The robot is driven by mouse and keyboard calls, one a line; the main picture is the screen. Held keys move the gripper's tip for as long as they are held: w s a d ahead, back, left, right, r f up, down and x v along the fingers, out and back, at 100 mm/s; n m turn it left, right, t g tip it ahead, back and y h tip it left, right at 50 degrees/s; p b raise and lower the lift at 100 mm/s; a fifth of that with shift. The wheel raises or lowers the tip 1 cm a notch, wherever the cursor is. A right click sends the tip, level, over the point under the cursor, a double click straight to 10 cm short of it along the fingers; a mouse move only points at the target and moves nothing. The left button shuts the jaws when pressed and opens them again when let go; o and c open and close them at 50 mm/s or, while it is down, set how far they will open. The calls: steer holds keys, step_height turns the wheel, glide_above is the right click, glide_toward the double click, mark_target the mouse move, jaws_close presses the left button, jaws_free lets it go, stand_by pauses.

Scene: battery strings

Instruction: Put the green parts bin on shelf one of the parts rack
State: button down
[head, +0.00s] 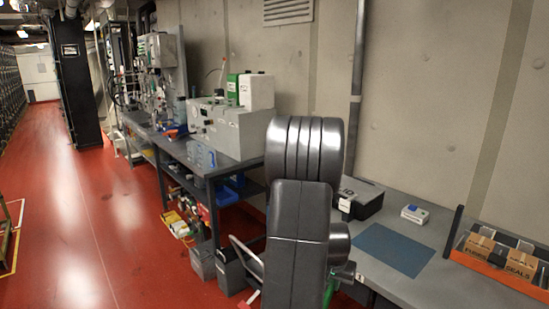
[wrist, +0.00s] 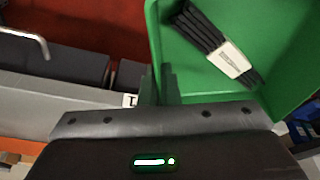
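The green parts bin (wrist: 190,75) fills the upper right of the wrist view. Inside it lies a bundle of black strips with a white label (wrist: 229,59). My gripper (wrist: 160,86) has its two dark fingers at the bin's near left wall, one on each side, and appears shut on that wall. In the head view my arm hides most of the gripper and bin; only a thin green bit (head: 328,294) shows beside the arm, low in the picture. I cannot pick out a parts rack with marked shelves in either view.
A grey bench (head: 450,286) at the right holds a blue mat (head: 395,249), a black case (head: 362,203) and an orange tray (head: 500,278) with cardboard boxes. A long bench with equipment (head: 230,128) runs along the wall. The red floor (head: 100,230) at left is clear.

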steer(key=w+a+f+n, duration=0.1)
steer(key=a+f+n, duration=0.1)
steer(key=a+f, duration=0.3)
steer(key=a+f+n+y, duration=0.1)
steer(key=a+f+n, duration=0.2)
steer(key=a, duration=0.9)
step_height(320, 180, down, 2)
steer(key=shift+w+a+y, duration=0.25)
steer(key=shift+w+y, duration=0.05)
steer(key=shift+w, duration=0.05)
